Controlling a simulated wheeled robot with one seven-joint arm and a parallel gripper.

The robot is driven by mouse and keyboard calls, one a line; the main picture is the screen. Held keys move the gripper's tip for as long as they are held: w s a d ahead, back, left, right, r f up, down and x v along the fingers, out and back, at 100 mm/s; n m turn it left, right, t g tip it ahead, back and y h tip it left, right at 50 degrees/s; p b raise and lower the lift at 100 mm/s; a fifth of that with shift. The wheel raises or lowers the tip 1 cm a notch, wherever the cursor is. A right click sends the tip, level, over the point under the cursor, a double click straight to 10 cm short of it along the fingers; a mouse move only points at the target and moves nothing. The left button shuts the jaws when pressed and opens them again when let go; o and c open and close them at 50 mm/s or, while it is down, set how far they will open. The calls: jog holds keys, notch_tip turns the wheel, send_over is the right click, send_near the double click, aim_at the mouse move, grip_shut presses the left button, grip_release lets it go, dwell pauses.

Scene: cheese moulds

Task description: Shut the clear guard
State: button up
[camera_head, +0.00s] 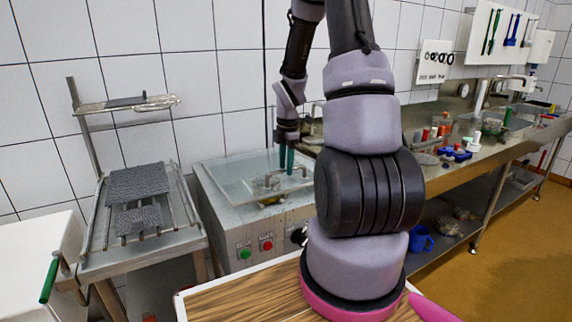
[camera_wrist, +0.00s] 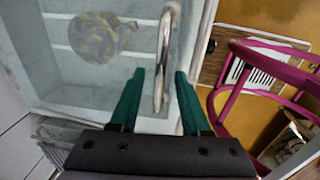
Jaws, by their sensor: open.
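The clear guard (camera_head: 228,184) is a see-through panel over the top of the grey steel machine (camera_head: 232,218). It looks low over the top, but I cannot tell whether it is fully down. It also fills the upper left of the wrist view (camera_wrist: 60,85). Its metal bar handle (camera_wrist: 166,45) runs lengthwise between my green fingers in the wrist view. My gripper (camera_wrist: 160,74) is open, one finger on each side of the handle, and I see no clear grip on it. In the head view my gripper (camera_head: 286,168) points down at the handle.
A mottled round lump (camera_wrist: 98,38) shows through the guard. Green and red buttons (camera_head: 266,244) are on the machine's front. A rack with grey mesh mats (camera_head: 137,184) stands at left, a cluttered steel counter (camera_head: 425,148) at right. A magenta chair-like frame (camera_wrist: 235,60) is right in the wrist view.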

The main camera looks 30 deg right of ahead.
grip_shut()
dwell(1.4)
